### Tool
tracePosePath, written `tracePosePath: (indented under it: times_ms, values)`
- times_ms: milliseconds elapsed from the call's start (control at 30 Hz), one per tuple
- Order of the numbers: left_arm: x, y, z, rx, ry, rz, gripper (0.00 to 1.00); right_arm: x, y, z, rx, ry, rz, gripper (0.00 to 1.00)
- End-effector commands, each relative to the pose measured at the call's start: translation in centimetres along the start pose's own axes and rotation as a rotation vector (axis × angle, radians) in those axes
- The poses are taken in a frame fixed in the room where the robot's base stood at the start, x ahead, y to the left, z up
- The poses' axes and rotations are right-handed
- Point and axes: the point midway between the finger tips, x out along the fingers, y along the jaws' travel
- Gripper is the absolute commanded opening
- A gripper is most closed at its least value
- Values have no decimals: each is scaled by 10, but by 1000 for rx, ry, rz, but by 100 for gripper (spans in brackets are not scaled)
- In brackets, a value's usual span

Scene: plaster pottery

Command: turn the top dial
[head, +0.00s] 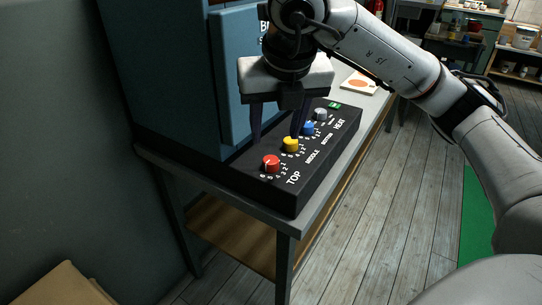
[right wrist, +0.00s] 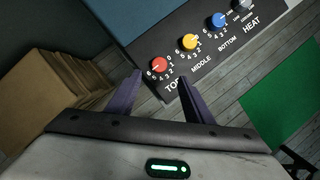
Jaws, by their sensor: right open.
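The top dial (head: 271,163) is a red knob at the near end of a black control panel (head: 290,192), above the printed word TOP. It also shows in the right wrist view (right wrist: 158,65), beyond the fingertips. Beside it in a row are the yellow middle dial (head: 291,144), the blue bottom dial (head: 308,129) and the grey heat dial (head: 320,114). My right gripper (head: 275,138) is open and empty, pointing down over the panel. In the right wrist view its two dark fingers (right wrist: 160,80) are spread apart, with the red dial ahead of them and not between them.
The panel stands on a grey table (head: 325,200) in front of a blue cabinet (head: 236,70). A white card with an orange spot (head: 359,83) lies behind it. A cardboard box (head: 62,287) is at lower left.

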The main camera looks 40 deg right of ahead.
Motion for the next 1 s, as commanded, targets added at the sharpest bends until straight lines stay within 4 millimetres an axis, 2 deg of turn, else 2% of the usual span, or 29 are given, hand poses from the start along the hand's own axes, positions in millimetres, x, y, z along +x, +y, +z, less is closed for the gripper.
tracePosePath:
  times_ms: [400, 533, 700, 967, 1000]
  values:
    - [1, 0, -3, 1, 7, 1, 31, 72, -1, -2, -1, 6, -3, 47]
    - [1, 0, -3, 1, 8, 1, 31, 88, 0, -1, -2, 5, 0, 47]
    - [1, 0, -4, 1, 8, 1, 31, 98, 0, -1, -2, 3, 1, 47]
    - [1, 0, -4, 0, 9, 1, 31, 99, 0, -1, -2, 3, 1, 47]
    - [1, 0, -4, 0, 9, 1, 31, 99, 0, -1, -3, 3, 2, 40]
